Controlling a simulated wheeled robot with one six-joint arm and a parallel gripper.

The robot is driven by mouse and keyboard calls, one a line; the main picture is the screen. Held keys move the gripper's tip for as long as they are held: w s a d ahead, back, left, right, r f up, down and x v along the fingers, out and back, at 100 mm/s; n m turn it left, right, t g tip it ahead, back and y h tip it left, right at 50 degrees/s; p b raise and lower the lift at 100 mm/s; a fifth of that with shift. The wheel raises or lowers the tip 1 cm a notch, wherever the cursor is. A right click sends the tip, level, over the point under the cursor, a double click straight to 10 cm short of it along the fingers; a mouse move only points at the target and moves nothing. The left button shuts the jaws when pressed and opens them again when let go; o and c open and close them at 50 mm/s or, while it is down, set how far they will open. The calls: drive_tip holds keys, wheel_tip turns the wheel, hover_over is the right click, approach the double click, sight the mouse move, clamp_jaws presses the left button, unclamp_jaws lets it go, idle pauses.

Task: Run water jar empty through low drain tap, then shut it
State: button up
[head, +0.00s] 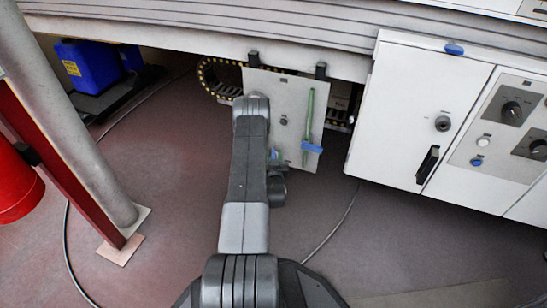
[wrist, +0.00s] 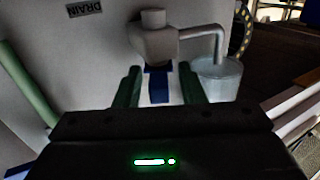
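A pale grey jar-like body (head: 268,95) hangs by two dark hooks under the machine, with an upright green sight tube (head: 308,118). In the wrist view, the grey drain tap (wrist: 155,42) sits on its face near a DRAIN label (wrist: 84,8). Its blue lever (wrist: 158,86) points toward my gripper. A bent spout runs to a grey cup (wrist: 218,78) at right; I cannot tell whether water flows. My gripper (wrist: 160,84) is open, its green fingers either side of the lever with gaps showing.
A white control cabinet (head: 405,120) stands close on the right. A grey post (head: 75,120) and red container (head: 15,185) are at left, a blue canister (head: 88,66) behind. Cables lie on the floor (head: 150,200), which is otherwise mostly clear.

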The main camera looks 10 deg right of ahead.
drive_tip(key=shift+w+d, duration=0.1)
drive_tip(key=shift+w, duration=0.35)
drive_tip(key=shift+c, duration=0.3)
clamp_jaws()
drive_tip(key=shift+n+y, duration=0.3)
drive_tip(key=shift+y, duration=0.1)
drive_tip(key=n+y, duration=0.2)
drive_tip(key=y, duration=0.1)
drive_tip(key=n+y, duration=0.2)
drive_tip(key=y, duration=0.2)
drive_tip(key=shift+s+d, duration=0.1)
drive_tip(key=shift+d, duration=0.05)
drive_tip(key=n+g+y, duration=0.2)
drive_tip(key=n+y, duration=0.1)
drive_tip(key=n+g+y, duration=0.2)
drive_tip(key=y, duration=0.2)
drive_tip(key=shift+n, duration=0.4)
drive_tip(key=shift+y, duration=0.4)
